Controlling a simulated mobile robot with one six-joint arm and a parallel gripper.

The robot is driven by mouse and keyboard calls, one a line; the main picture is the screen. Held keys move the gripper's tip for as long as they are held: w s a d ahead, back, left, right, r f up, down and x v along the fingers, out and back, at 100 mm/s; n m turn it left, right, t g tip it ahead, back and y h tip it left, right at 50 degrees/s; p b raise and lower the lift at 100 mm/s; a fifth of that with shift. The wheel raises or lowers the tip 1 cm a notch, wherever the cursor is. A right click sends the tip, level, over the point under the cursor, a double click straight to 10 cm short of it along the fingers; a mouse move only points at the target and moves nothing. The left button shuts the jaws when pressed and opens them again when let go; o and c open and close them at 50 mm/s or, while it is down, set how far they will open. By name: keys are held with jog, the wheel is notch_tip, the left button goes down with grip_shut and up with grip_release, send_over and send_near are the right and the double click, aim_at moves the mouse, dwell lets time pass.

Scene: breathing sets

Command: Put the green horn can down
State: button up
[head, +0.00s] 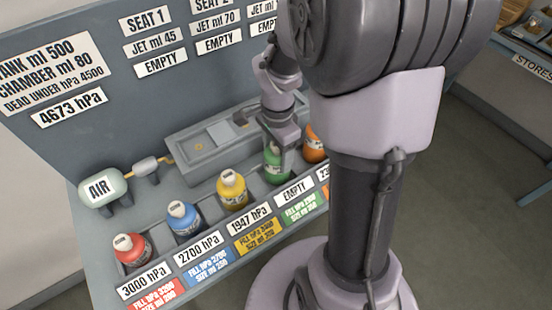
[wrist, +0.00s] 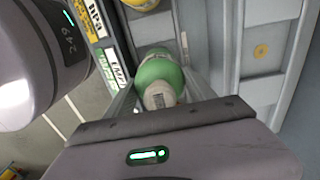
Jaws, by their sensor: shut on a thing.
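The green horn can (head: 277,165) is in the row of cans on the bench, between the yellow can (head: 232,189) and the orange can (head: 313,146). My gripper (head: 281,142) reaches down over it and is shut on it. In the wrist view the green can (wrist: 160,72) sits between the fingers of my gripper (wrist: 152,88), its pale top toward the camera. The can is at its bay behind the label reading EMPTY (head: 294,192). I cannot tell whether its base touches the bay floor.
A red can (head: 130,249) and a blue can (head: 184,217) stand in bays to the left. A grey raised unit (head: 215,140) lies behind the row. The AIR tank (head: 103,187) is at the back left. An upright panel with labels (head: 69,107) rises behind.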

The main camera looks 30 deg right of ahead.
jog(key=shift+f, duration=0.3)
jog(key=shift+f, duration=0.1)
jog(key=shift+f, duration=0.15)
jog(key=o, duration=1.6)
jog(key=shift+o, duration=0.2)
jog(key=shift+r, duration=0.2)
